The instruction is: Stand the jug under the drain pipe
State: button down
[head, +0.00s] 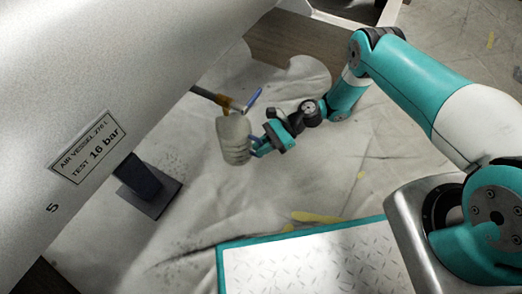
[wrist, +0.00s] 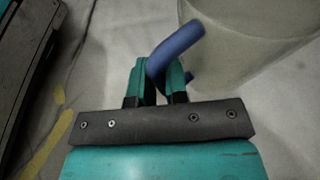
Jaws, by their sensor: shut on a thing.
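The jug (head: 234,140) is a pale grey ribbed vessel with a blue handle (wrist: 176,47). In the head view it stands just below the end of the drain pipe (head: 207,94), which has a brass-coloured valve (head: 230,103) with a blue lever. My gripper (head: 258,146) is at the jug's right side, shut on the handle. In the wrist view the fingers (wrist: 160,80) close around the handle, and the jug's body (wrist: 250,40) fills the upper right. I cannot tell whether the jug's base touches the sheet.
A large grey air vessel (head: 120,60) slopes across the left, with a dark foot (head: 150,185) on the floor. The wrinkled sheet (head: 330,185) is mostly clear, with yellow strips (head: 318,217). My base's plated deck is at the bottom.

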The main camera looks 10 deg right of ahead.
jog(key=shift+f, duration=0.2)
jog(key=c, duration=1.6)
grip_release()
jog(key=shift+f, duration=0.1)
jog(key=o, duration=0.5)
jog(key=shift+r, duration=0.2)
